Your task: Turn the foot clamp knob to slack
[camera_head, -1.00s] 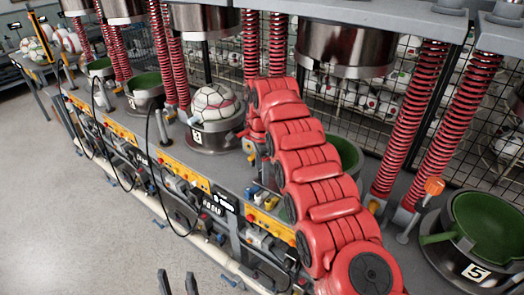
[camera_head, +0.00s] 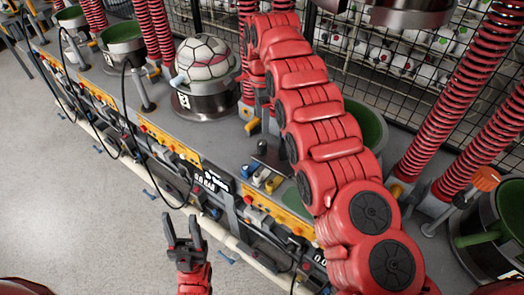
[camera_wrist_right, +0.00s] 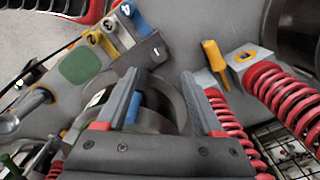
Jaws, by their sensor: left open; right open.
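My left gripper (camera_head: 184,222) is open and empty over the floor in front of the bench in the head view. My right arm reaches up across the bench in the head view, and its gripper is hidden there. In the right wrist view my right gripper (camera_wrist_right: 160,85) is open, with a round metal part and a blue piece (camera_wrist_right: 136,106) behind its fingers. A yellow knob (camera_wrist_right: 213,56) on a grey bracket stands beyond the right finger, apart from it, near a red spring's foot. I cannot tell surely which knob is the foot clamp's. An orange knob (camera_head: 486,179) stands at the right.
A panelled ball (camera_head: 205,58) sits in a metal mould (camera_head: 203,104) left of my right arm. Red springs (camera_head: 455,95) rise from the bench. Numbered coloured levers (camera_wrist_right: 95,38) show in the wrist view. Black cables hang along the bench front; the floor (camera_head: 70,210) is clear.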

